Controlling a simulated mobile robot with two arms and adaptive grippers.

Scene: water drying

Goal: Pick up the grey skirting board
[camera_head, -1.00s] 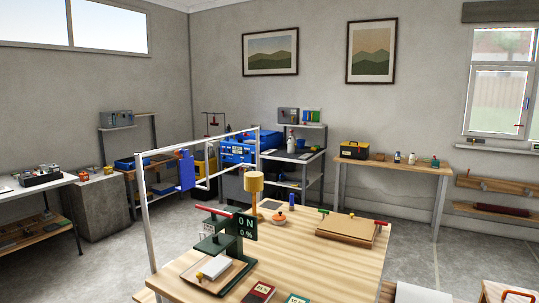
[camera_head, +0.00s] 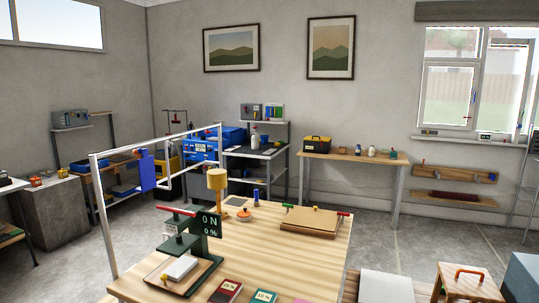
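I cannot pick out a grey skirting board with certainty in the head view. Neither of my grippers is in view. A wooden workbench (camera_head: 300,256) stands in front of me. On it are a green press-like device (camera_head: 186,241) with a dark "0 N, 0 %" display (camera_head: 209,225), and a flat wooden board (camera_head: 311,222) with red and green ends.
A pale flat surface (camera_head: 393,287) and a wooden box with an orange handle (camera_head: 468,283) are at the lower right. A side table (camera_head: 351,157) and wall shelves (camera_head: 456,199) line the back wall. Grey floor (camera_head: 420,240) is open between them.

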